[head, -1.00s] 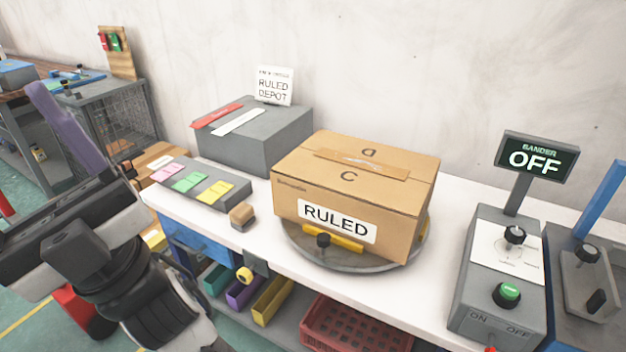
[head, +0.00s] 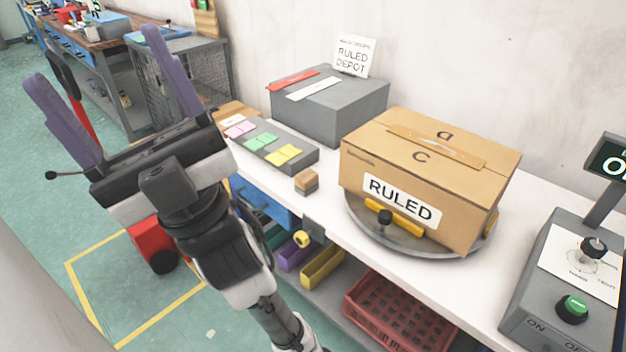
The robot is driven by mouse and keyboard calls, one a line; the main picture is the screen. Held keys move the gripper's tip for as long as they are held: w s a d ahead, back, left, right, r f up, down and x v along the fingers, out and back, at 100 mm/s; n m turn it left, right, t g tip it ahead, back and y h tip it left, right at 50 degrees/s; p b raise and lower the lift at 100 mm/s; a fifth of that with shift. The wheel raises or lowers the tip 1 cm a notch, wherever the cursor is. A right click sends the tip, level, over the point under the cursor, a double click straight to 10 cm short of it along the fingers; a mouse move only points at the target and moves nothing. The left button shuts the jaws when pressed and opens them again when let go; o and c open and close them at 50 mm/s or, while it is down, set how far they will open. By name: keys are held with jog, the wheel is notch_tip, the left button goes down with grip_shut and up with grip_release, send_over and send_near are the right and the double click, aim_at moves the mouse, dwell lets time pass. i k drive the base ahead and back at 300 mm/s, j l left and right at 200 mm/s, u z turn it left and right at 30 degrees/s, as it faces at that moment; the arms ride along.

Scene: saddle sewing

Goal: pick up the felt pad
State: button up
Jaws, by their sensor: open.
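My gripper (head: 95,62) is at the left of the head view, with two purple fingers spread wide apart and nothing between them. It points up and away, over the floor in front of the bench, apart from everything on it. A small tan and brown block (head: 306,181) sits on the white bench top near its front edge, left of the cardboard box. It may be the felt pad, but I cannot tell for certain. No other thing in view is clearly a felt pad.
A cardboard box (head: 395,190) marked RULED sits on a round turntable (head: 378,238). A grey tray (head: 268,150) with coloured notes and a grey depot box (head: 345,112) stand behind the block. A control box (head: 545,285) is at right. Bins and a red crate (head: 385,325) are below.

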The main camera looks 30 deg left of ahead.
aim_at(306, 181)
jog(key=i+j+u, duration=0.2)
jog(key=u, duration=0.2)
jog(key=i+j+u, duration=0.15)
jog(key=u, duration=0.25)
jog(key=i, duration=0.1)
